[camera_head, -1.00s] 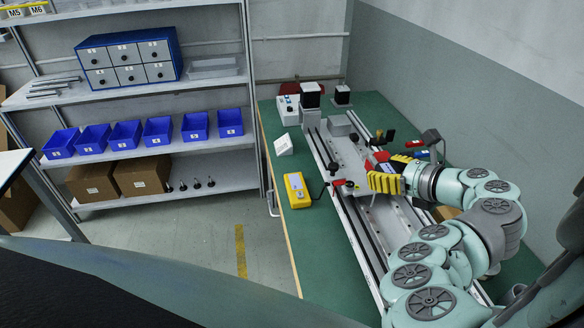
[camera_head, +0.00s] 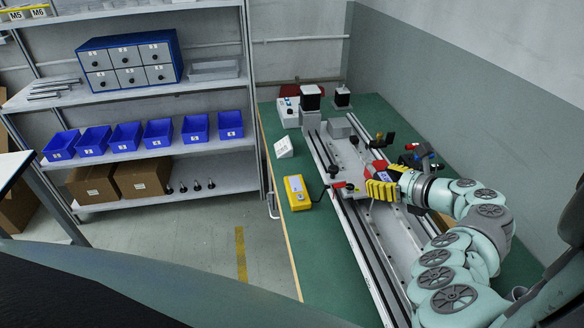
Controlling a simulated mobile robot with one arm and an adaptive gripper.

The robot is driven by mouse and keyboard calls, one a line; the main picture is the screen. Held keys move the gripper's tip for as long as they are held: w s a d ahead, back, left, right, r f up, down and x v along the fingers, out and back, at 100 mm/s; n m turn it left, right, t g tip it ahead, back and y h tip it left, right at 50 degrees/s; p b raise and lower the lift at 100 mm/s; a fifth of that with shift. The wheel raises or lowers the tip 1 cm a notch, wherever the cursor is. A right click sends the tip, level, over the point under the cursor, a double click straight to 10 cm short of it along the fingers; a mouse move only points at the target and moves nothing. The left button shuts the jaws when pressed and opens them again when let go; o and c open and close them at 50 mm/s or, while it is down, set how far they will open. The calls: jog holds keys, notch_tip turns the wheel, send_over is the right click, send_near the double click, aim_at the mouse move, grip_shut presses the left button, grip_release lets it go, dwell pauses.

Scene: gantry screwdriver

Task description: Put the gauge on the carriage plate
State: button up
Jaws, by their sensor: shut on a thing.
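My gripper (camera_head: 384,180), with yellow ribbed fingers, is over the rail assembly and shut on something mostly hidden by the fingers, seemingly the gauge. A red part (camera_head: 378,166) shows at the far side of the fingers. I cannot tell whether it belongs to the held thing or to the carriage. The grey carriage plate (camera_head: 348,155) lies across the rails, partly behind my gripper. I cannot tell whether the held thing touches the plate.
A yellow handheld box (camera_head: 297,192) and a small white stand (camera_head: 284,147) lie left of the rails on the green bench (camera_head: 276,230). Black-and-brass fittings (camera_head: 382,139) stand just beyond my gripper. A shelf with blue bins (camera_head: 158,132) is at left.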

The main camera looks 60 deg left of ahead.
jog(key=shift+r, duration=0.1)
jog(key=o, duration=1.3)
jog(key=p+v, duration=0.2)
jog(key=v, duration=1)
jog(key=shift+p, duration=0.35)
jog(key=shift+w, duration=0.15)
